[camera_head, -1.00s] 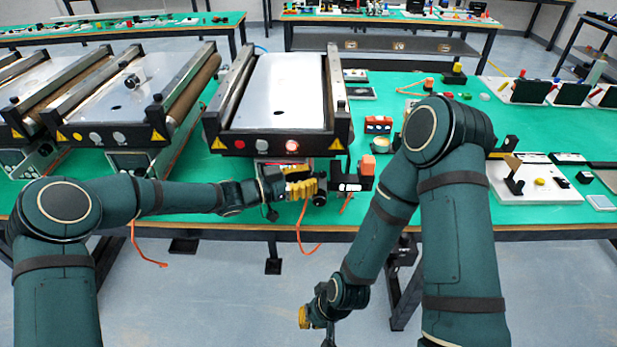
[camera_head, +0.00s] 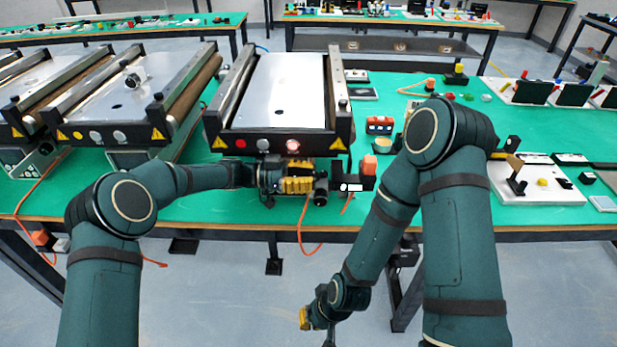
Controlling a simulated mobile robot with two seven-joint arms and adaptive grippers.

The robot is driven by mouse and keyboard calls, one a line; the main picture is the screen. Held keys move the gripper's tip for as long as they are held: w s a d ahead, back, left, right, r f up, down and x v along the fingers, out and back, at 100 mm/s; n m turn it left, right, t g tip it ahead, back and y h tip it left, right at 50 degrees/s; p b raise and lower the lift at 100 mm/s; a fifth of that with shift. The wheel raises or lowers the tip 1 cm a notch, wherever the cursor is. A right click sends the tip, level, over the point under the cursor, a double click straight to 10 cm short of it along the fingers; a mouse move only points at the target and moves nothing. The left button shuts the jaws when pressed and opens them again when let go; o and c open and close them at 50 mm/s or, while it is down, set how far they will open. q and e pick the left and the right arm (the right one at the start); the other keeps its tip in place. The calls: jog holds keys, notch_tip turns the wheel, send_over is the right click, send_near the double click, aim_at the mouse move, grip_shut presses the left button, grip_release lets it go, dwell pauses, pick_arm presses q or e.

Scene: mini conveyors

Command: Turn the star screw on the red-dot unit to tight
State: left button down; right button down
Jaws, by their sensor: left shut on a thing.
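The red-dot unit is the mini conveyor (camera_head: 278,90) in the middle, with a red dot (camera_head: 240,143) at the left of its front panel. My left gripper (camera_head: 312,186) is under the front of this unit, its yellow fingers pointing right. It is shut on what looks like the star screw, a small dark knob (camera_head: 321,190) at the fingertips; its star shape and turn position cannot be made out. My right gripper (camera_head: 304,319) hangs low in front of the table, away from the unit; its fingers are too small to read.
A dark bracket with an orange block (camera_head: 368,164) stands close right of the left gripper. An orange cable (camera_head: 302,228) hangs over the table edge below it. Another conveyor (camera_head: 115,97) stands to the left.

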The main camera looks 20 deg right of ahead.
pick_arm(q)
jog(key=shift+s+d+r, duration=0.1)
jog(key=shift+d+r, duration=0.05)
jog(key=c, duration=0.7)
grip_release()
jog(key=shift+d, duration=0.1)
jog(key=shift+c, duration=0.2)
jog(key=shift+a, duration=0.2)
jog(key=v, duration=1.1)
jog(key=shift+a, duration=0.35)
